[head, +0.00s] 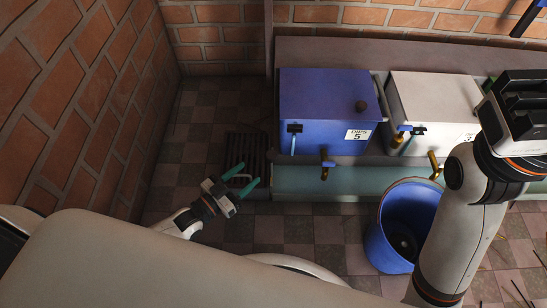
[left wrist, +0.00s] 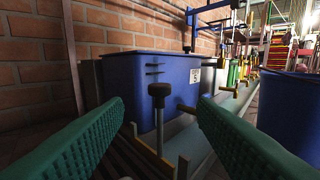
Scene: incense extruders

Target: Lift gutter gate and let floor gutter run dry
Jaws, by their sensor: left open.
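My left gripper (head: 249,173) is open and empty, low at the left end of the floor gutter (head: 310,183). Its two green fingers also show in the left wrist view (left wrist: 160,118), spread wide. The stem's foot is partly hidden, and I cannot tell the water level in the gutter. My right arm (head: 445,230) rises at the right, but its fingertips are not visible.
A blue tank (head: 325,95) marked 5 stands behind the gutter, with a tap (head: 327,165) over it. A white tank (head: 432,100) is beside it. A blue bucket (head: 385,245) stands in front. A dark floor grate (head: 247,150) lies near the left brick wall (head: 80,80).

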